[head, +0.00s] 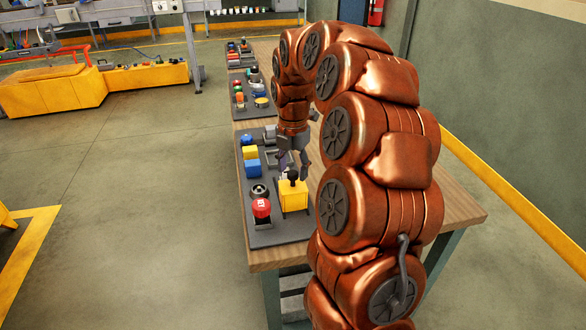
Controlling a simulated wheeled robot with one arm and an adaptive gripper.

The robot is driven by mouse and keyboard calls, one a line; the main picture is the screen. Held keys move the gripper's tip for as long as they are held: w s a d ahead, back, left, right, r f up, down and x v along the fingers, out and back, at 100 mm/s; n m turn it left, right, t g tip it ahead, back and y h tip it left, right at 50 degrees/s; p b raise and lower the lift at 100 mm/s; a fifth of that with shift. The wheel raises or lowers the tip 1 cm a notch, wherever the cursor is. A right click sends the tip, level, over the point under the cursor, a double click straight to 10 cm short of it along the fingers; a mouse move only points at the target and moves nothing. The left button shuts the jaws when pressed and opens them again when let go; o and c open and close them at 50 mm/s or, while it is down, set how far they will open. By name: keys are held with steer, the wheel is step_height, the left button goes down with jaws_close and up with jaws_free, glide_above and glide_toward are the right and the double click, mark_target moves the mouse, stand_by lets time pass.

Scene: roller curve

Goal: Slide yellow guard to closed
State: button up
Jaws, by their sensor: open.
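The yellow guard (294,197) appears to be the yellow box-like piece with a dark knob (292,175) on top, at the front right of the dark panel (262,238) on the wooden table. My gripper (293,168) points down right at the knob, with its fingers spread around or just behind it. I cannot tell whether the fingers touch the knob. The far side of the guard and any track under it are hidden.
A red button (261,208) and a dark round part (258,191) sit left of the guard. More panels (241,110) line the table (455,208). Open floor lies left.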

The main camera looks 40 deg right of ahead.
steer(key=shift+f, duration=0.55)
steer(key=shift+c, duration=0.3)
jaws_close()
